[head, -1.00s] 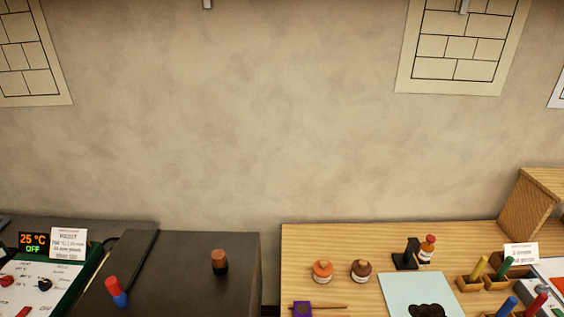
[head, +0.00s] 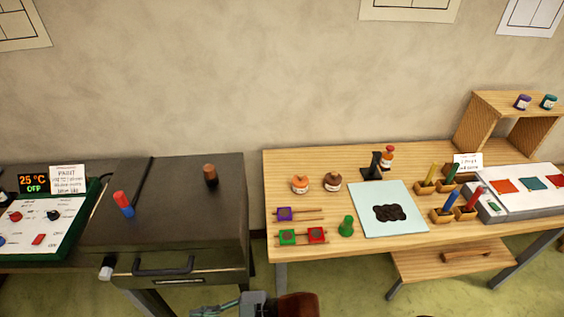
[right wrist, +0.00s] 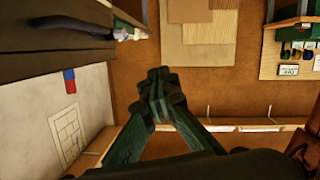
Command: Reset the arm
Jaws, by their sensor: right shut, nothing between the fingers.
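My right gripper (right wrist: 162,88) shows in the right wrist view with its green fingers closed together and nothing between them. Part of it also shows at the bottom edge of the head view (head: 212,310), low in front of the dark cabinet (head: 190,235) and apart from it. My left gripper is not in view.
The wooden table (head: 320,250) holds stamps, bottles, a pale blue sheet (head: 365,225), pen holders and a wooden shelf (head: 512,98). The dark cabinet has a front handle (head: 163,267). A control panel (head: 40,225) reading 25 °C OFF stands at left.

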